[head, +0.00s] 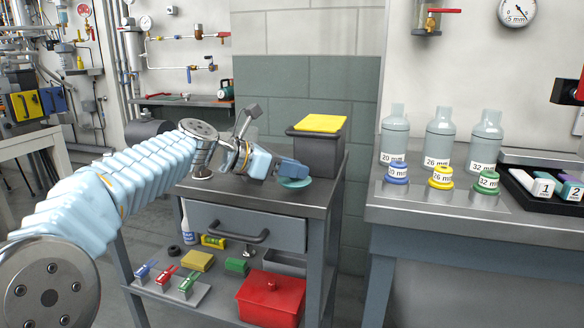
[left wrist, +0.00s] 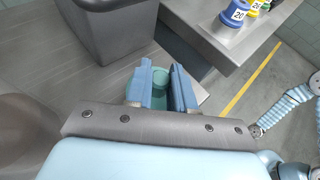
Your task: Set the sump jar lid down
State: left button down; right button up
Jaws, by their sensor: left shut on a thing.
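The sump jar lid appears to be the round teal-green disc (head: 294,183) at the right part of the grey cart's top (head: 240,195). It also shows in the left wrist view (left wrist: 161,88), between and beyond the blue fingers. My left gripper (head: 292,171) is shut on this lid from above, and its fingers hide the lid's middle. The lid is at or just above the cart top; I cannot tell whether it touches. The fingers also show in the left wrist view (left wrist: 163,78). My right gripper is not in view.
A dark grey bin (head: 318,151) with a yellow top (head: 320,123) stands just behind the lid. The cart's right edge is close. A red box (head: 270,297) sits on the lower shelf.

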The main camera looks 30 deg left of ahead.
pick_arm(q)
jog(key=shift+f, duration=0.6)
jog(key=shift+f+b, duration=0.25)
jog(key=shift+b, duration=0.1)
jog(key=c, duration=0.9)
grip_release()
jog(key=shift+c, duration=0.2)
jog(key=c, duration=0.4)
jog(key=shift+o, duration=0.2)
jog(key=shift+s+a+r, duration=0.1)
